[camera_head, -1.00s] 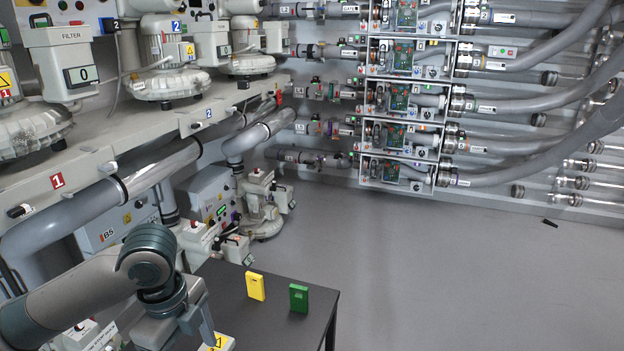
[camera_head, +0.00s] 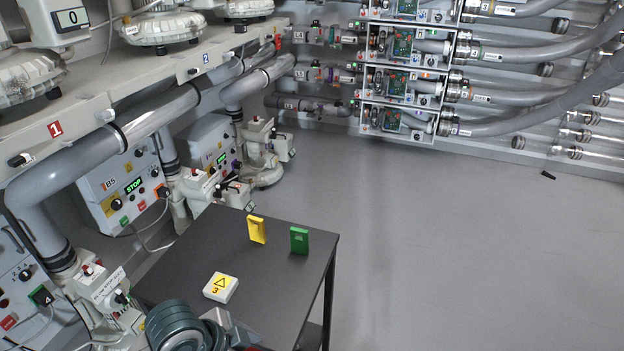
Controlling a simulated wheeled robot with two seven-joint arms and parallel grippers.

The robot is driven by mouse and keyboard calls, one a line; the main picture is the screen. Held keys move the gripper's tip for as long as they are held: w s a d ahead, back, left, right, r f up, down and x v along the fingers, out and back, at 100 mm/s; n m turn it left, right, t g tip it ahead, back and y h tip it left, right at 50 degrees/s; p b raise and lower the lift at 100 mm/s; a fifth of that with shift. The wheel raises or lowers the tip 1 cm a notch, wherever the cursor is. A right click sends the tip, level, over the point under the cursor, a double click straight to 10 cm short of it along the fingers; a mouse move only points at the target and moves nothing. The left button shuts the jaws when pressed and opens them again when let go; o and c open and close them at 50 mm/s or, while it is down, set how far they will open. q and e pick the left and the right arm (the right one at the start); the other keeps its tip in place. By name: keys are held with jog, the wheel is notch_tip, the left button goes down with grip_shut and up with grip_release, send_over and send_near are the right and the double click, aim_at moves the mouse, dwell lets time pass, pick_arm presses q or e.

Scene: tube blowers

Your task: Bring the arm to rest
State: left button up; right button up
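My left arm (camera_head: 185,326) shows at the bottom edge, in front of the near side of a dark table (camera_head: 185,262). Only its teal-grey joint and some grey parts beside it are in frame. I cannot make out the fingers or whether they hold anything. My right arm and gripper are not in view. On the table a yellow block (camera_head: 257,229) and a green block (camera_head: 299,240) stand upright near the far edge. A white block with a yellow triangle label (camera_head: 220,287) lies flat nearer the arm, apart from it.
Blower units with control boxes (camera_head: 128,185) and grey pipes (camera_head: 75,178) line the left side. A rack of circuit boxes (camera_head: 398,85) with hoses is on the back wall. Open grey floor (camera_head: 450,250) lies to the right of the table.

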pick_arm(q)
jog(key=s+a+f+n+y, duration=0.2)
jog(key=s+a+f+n, duration=0.4)
jog(key=s, duration=0.2)
jog(key=s+a+f+n+y, duration=0.2)
jog(key=s+a+f+n, duration=0.4)
jog(key=s, duration=0.3)
jog(key=s+f+x, duration=0.1)
jog(key=s+x, duration=0.1)
jog(key=x, duration=1)
jog(key=s+x, duration=0.2)
jog(key=x, duration=1)
jog(key=s+a+f, duration=0.1)
jog(key=s+f, duration=0.6)
jog(key=f, duration=0.2)
jog(key=s+f+m, duration=0.1)
jog(key=s+f, duration=0.6)
jog(key=f, duration=0.3)
jog(key=shift+s+a+f, duration=0.15)
jog(key=shift+s+a, duration=0.2)
jog(key=shift+a, duration=0.05)
